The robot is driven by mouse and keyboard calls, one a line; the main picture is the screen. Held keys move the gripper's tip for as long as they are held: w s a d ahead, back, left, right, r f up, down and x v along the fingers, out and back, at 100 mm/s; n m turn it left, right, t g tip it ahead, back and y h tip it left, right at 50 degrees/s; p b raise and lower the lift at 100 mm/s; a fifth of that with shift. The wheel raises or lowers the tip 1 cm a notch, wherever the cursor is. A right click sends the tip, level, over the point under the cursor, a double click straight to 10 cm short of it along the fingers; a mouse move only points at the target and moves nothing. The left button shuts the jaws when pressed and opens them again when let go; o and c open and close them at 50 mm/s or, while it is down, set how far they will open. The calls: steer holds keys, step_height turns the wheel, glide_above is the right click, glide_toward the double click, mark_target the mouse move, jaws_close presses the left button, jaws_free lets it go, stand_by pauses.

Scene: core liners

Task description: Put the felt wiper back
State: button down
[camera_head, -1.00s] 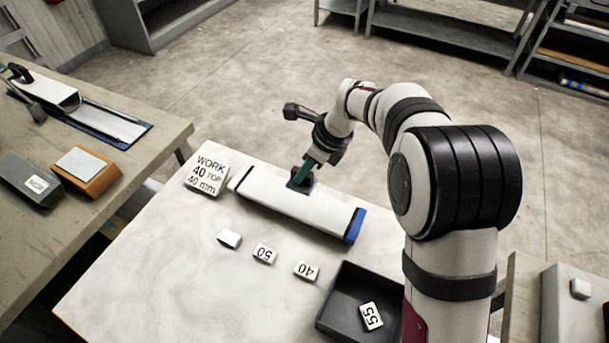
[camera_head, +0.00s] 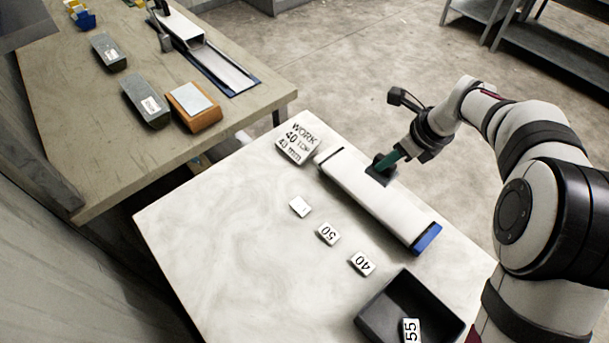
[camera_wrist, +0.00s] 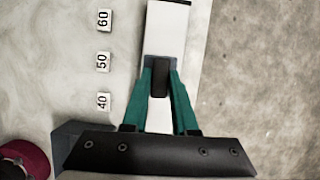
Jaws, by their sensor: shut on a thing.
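My gripper (camera_head: 388,161) has teal fingers, shut on the upright black handle of a dark wiper (camera_head: 380,175), likely the felt wiper. In the wrist view, the handle (camera_wrist: 160,76) stands between the fingertips, with a bluish-grey pad around its foot. The wiper is at the top face of a long white block (camera_head: 362,196) with a blue end, near its middle. It looks to be resting there, but I cannot tell whether it touches. The pad's underside is hidden.
Small number tags (camera_head: 329,234) lie in a row beside the block. A dark tray (camera_head: 372,312) holds a "55" tag. A "WORK 40" sign (camera_head: 296,144) stands beyond. The left bench (camera_head: 90,170) carries grey blocks, an orange-brown block (camera_head: 194,107) and a blue-edged rail (camera_head: 225,68).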

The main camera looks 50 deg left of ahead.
steer(key=s+a+f+n+g, duration=0.1)
steer(key=s+a+n, duration=0.1)
steer(key=s+a, duration=0.35)
steer(key=s+a+f+n+g, duration=0.1)
steer(key=s+a+f+n, duration=0.15)
steer(key=a, duration=0.65)
steer(key=shift+m, duration=0.25)
steer(key=s+a+f, duration=0.2)
steer(key=f, duration=0.1)
steer(key=s+a+f, duration=0.2)
steer(key=a+f, duration=0.1)
steer(key=s+a+f, duration=0.2)
steer(key=a+f, duration=0.1)
steer(key=shift+f, duration=0.1)
steer(key=shift+f+t, duration=0.3)
steer(key=c, duration=0.7)
jaws_free()
